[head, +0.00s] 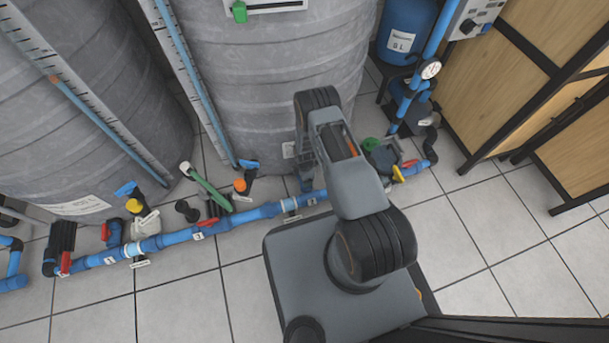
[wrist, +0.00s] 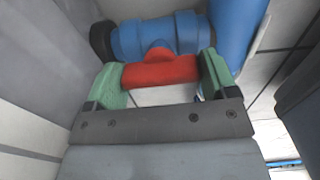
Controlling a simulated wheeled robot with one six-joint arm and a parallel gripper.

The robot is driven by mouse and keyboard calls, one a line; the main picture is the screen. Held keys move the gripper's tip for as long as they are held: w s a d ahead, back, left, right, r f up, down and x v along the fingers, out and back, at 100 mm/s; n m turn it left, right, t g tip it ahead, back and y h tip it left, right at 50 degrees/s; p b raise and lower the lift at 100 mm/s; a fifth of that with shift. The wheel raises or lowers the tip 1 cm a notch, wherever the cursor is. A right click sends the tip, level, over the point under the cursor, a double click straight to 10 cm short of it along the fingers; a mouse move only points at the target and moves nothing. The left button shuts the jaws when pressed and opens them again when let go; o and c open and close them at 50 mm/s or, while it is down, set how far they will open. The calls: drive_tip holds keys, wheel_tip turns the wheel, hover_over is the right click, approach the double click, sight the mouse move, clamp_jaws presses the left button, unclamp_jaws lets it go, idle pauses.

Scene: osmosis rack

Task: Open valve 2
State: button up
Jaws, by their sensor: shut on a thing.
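In the wrist view my gripper (wrist: 163,68) has its two green fingers on either side of a red valve handle (wrist: 160,70), shut on it. The handle sits on a blue valve body (wrist: 158,35) with a dark end on the left. A white surface shows between the fingers below the handle. I cannot read a number on this valve. Other red handles show on the blue pipe, one at the middle left (head: 208,222) and one at the far left (head: 66,262).
Large grey tanks (head: 270,60) stand close behind the blue pipe (head: 170,240). In the wrist view a blue upright pipe (wrist: 236,30) is close on the right. A blue vessel (head: 405,30) and a wooden panel (head: 500,80) stand at the right. Tiled floor (head: 480,240) is clear at the right.

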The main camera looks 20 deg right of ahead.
drive_tip(key=o, duration=0.8)
drive_tip(key=shift+o, duration=0.2)
drive_tip(key=shift+r, duration=0.1)
wheel_tip(320, 180, up, 14)
drive_tip(key=p, duration=0.6)
drive_tip(key=shift+f, duration=0.2)
